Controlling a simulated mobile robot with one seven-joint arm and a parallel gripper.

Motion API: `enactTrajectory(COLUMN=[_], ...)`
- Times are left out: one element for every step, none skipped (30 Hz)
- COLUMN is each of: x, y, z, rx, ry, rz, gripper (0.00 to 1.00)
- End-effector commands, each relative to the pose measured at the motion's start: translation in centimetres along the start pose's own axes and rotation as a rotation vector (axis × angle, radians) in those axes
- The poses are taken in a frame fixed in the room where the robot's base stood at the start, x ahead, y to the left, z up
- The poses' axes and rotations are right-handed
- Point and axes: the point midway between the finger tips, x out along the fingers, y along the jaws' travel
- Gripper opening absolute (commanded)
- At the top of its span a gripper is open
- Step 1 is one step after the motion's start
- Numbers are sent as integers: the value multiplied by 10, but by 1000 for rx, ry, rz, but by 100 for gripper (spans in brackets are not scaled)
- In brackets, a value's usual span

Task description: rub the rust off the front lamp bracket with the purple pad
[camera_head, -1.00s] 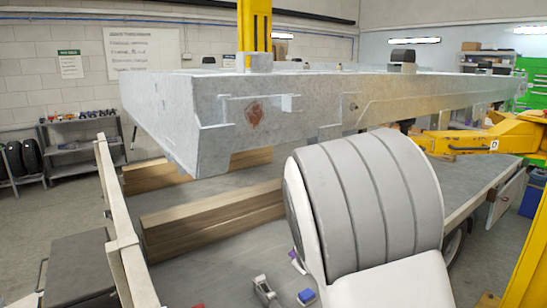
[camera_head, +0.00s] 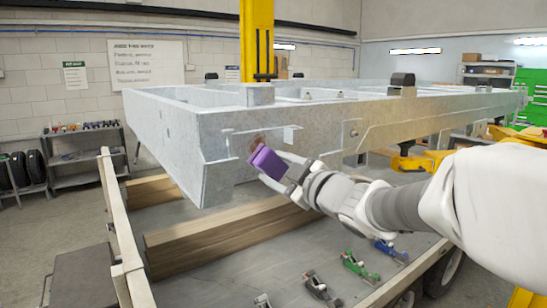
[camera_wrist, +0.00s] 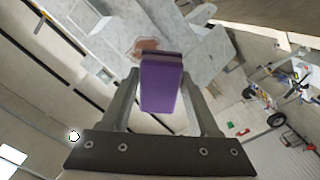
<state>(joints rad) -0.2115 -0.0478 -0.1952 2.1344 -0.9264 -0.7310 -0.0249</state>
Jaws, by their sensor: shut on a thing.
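My gripper (camera_head: 279,169) is shut on the purple pad (camera_head: 266,161), which also shows between my two fingers in the wrist view (camera_wrist: 161,85). The pad is at the front lamp bracket (camera_head: 237,140) on the near face of the grey trailer frame (camera_head: 215,118). A brown-red rust patch (camera_head: 256,142) shows just above and left of the pad, partly hidden by it. In the wrist view the rust patch (camera_wrist: 146,45) shows beyond the pad's far end. I cannot tell whether the pad touches the bracket.
Timber beams (camera_head: 225,235) lie below the frame. Several small clamps, one green (camera_head: 358,266) and one blue (camera_head: 390,251), lie on the grey deck. A pale side rail (camera_head: 122,235) stands at left. A yellow post (camera_head: 257,40) rises behind the frame's near end.

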Motion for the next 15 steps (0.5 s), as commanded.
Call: enactTrajectory(x=[-2,-2,-1,0,1,4,6,9,14,17,20,25,28,31,35], y=[3,4,4,4,4,4,4,4,3,3,3,3,3,3,4], z=[-7,-8,-10,-10,-11,-11,-11,-11,-10,-10,-11,-10,-10,-10,-11], rx=[-1,-1,-1,-1,-1,-1,-1,0,0,0,-1,0,1,1,0], ry=[13,17,21,22,23,23,23,23,23,23,23,22,22,21,21], rz=[1,0,-1,-1,-2,-1,-1,-1,-2,-2,-2,-2,-2,-1,-1], gripper=[17,17,17,17,17,17,17,17,17,17,17,17,17,17,17])
